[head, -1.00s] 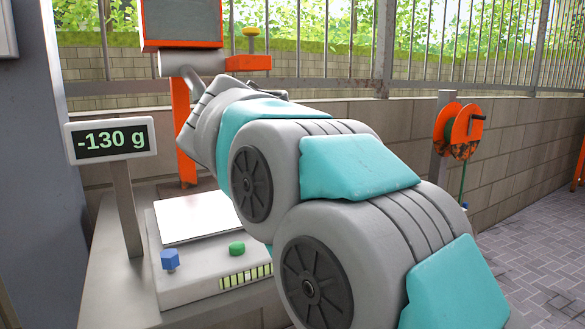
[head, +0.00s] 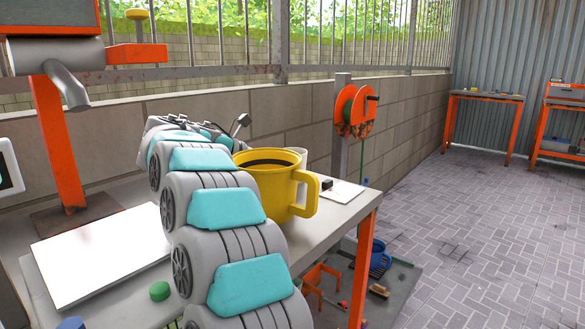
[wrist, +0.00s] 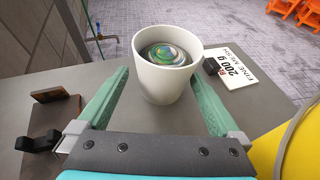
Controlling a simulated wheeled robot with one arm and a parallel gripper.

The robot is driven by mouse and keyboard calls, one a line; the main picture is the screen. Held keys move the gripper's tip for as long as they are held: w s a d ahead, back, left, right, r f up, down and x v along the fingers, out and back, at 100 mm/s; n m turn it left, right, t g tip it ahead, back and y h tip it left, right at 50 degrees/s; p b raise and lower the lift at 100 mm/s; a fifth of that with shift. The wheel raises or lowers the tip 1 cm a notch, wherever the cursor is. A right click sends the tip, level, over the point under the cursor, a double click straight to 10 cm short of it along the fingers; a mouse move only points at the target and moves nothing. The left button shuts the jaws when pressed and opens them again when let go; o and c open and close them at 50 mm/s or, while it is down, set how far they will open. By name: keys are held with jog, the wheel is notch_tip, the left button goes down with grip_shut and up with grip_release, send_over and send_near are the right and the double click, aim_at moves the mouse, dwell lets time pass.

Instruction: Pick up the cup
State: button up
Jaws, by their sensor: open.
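A white cup (wrist: 163,88) stands upright on the grey table in the wrist view, with a shiny, multicoloured round thing visible inside it. My gripper (wrist: 158,74) is open, with its green fingers on the left and right of the cup. I cannot tell whether either finger touches it. In the head view, only a pale part of the cup (head: 298,152) shows behind a yellow mug (head: 268,185). My arm hides most of the gripper there.
The yellow mug also stands close on the right in the wrist view (wrist: 296,150). A white "200 g" card (wrist: 237,67) with a black block lies right of the cup. A brown and black bracket (wrist: 50,105) is on the left. A scale plate (head: 95,255) lies left of my arm.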

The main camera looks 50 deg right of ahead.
aim_at(303, 170)
jog(key=shift+s+x, duration=0.1)
jog(key=shift+x, duration=1.45)
jog(key=shift+s+x, duration=0.15)
jog(key=shift+x, duration=1.35)
jog(key=shift+r, duration=0.15)
jog(key=c, duration=1.3)
